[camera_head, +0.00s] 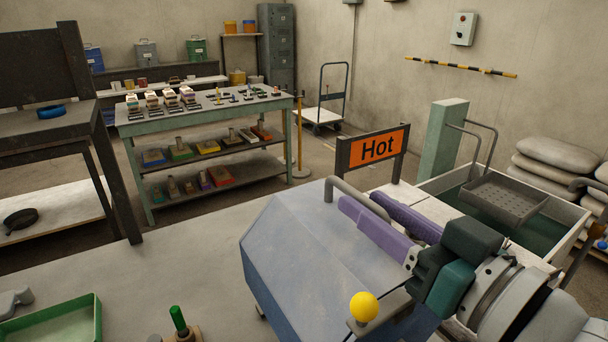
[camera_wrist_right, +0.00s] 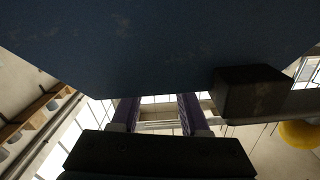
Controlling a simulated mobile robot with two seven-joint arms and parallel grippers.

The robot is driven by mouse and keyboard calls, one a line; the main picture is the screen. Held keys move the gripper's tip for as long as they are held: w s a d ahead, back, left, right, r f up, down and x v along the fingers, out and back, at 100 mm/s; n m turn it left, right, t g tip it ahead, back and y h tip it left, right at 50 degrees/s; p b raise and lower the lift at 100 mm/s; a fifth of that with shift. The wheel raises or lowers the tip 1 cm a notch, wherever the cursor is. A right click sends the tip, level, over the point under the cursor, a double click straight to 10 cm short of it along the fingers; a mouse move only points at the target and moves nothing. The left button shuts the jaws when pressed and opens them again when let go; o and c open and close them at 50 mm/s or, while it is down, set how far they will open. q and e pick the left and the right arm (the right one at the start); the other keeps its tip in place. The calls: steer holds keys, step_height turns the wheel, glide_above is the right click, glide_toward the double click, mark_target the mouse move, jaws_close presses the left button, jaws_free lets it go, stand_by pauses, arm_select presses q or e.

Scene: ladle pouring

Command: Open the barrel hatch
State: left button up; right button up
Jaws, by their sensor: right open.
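The barrel (camera_head: 300,235) is a blue-grey faceted body at the centre of the head view, with a grey curved bar handle (camera_head: 345,190) on its top far edge. A yellow ball knob (camera_head: 364,307) sits on a small mount at its near side; it also shows in the right wrist view (camera_wrist_right: 299,134). My right gripper (camera_head: 362,204) comes in from the right with its two purple fingers apart. The handle bar appears to run between the fingers; contact cannot be told. The barrel's blue underside (camera_wrist_right: 150,50) fills the top of the wrist view. My left gripper is out of view.
An orange "Hot" sign (camera_head: 378,147) stands just behind the barrel. A tank with a perforated basket (camera_head: 503,200) is at the right. A green workbench (camera_head: 205,113) stands further back.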

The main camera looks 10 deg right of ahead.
mark_target(334, 181)
steer(key=x, duration=0.4)
jaws_close()
stand_by(0.4)
steer(key=shift+r, duration=0.1)
stand_by(0.9)
